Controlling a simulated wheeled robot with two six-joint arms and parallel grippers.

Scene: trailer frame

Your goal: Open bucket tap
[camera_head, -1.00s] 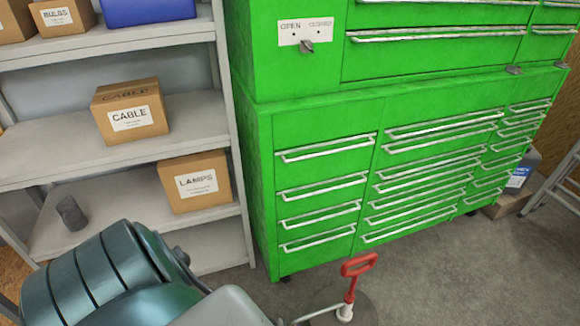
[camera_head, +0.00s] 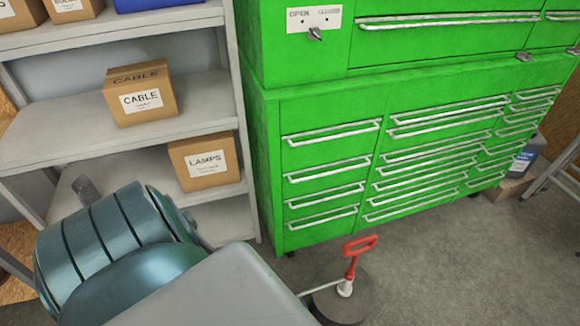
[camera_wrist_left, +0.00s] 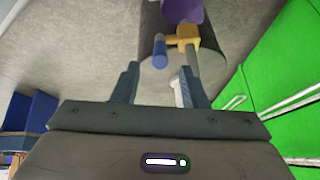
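In the left wrist view a grey cylinder, likely the bucket (camera_wrist_left: 218,62), carries a yellow tap body (camera_wrist_left: 185,38) with a blue knob-like end (camera_wrist_left: 160,50) and a purple part (camera_wrist_left: 182,10) above. My left gripper (camera_wrist_left: 160,80) is open and empty, its two fingers spread below the tap in the picture. A pale piece (camera_wrist_left: 178,92) shows between the fingers; I cannot tell whether they touch it. In the head view a red handle (camera_head: 360,245) stands on a white fitting over a dark round top (camera_head: 345,303). My left gripper is hidden there. My right gripper is not seen.
A green tool cabinet (camera_head: 330,180) with many drawers stands behind. Grey shelves (camera_head: 60,140) at the left hold a CABLE box (camera_head: 140,95) and a LAMPS box (camera_head: 205,160). Bare concrete floor (camera_head: 460,260) is clear at the right.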

